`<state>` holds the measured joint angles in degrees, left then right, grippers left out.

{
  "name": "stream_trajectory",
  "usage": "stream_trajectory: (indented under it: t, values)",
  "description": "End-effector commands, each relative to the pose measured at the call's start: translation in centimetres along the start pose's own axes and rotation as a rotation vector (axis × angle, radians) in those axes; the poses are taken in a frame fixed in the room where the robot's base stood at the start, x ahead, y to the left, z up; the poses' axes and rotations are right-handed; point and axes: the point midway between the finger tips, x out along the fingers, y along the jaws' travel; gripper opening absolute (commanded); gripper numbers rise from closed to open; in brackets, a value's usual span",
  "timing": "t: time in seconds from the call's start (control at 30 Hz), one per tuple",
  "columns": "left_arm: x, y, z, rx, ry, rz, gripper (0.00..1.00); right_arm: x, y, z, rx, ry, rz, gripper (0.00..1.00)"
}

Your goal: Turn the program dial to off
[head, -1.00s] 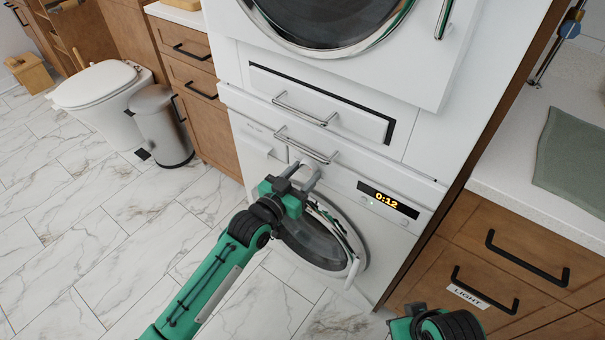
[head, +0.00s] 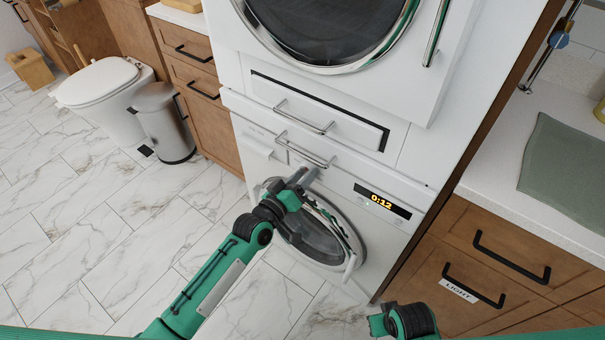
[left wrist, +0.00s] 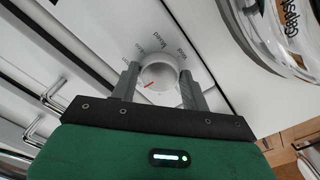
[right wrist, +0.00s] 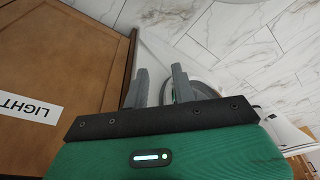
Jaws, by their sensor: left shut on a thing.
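The program dial (left wrist: 158,76) is a round white knob with a red mark, on the washer's white front panel (head: 340,188). Printed program names, one reading "Mixed", curve around it in the left wrist view. My left gripper (left wrist: 158,84) is shut on the dial, one finger on each side. In the head view the left gripper (head: 306,177) is at the panel above the round door, and its fingers mostly hide the dial. The washer's display (head: 382,201) is lit and reads 0:12. My right gripper (right wrist: 159,85) is empty, with a gap between its fingers.
The washer door (head: 318,235) is below the dial. A bar handle (head: 305,150) runs just above it. Wooden drawers (head: 500,262) with black handles stand at the right, close to my right gripper. A grey bin (head: 165,120) and toilet stand left.

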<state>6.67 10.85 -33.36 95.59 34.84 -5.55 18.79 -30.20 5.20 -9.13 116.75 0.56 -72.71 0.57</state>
Motion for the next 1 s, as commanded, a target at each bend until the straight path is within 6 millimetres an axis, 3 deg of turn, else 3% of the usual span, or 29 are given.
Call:
stream_trajectory:
  t: [0.73, 0.77, 0.83, 1.0]
  values:
    - [0.01, 0.01, -0.01, -0.091, 0.001, 0.000, 0.23, 0.70, 0.02, 0.28, 0.000, -0.007, 0.000, 0.26]
    - [0.01, 0.01, -0.01, -0.091, 0.001, 0.000, 0.52, 0.70, 0.02, 0.28, 0.000, -0.008, 0.000, 0.26]
    - [0.01, 0.01, -0.02, -0.091, 0.000, 0.000, 0.66, 0.70, 0.02, 0.29, 0.000, -0.008, 0.000, 0.26]
    - [0.01, 0.02, -0.02, -0.090, 0.000, 0.000, 0.67, 0.70, 0.02, 0.30, 0.000, -0.009, 0.000, 0.26]
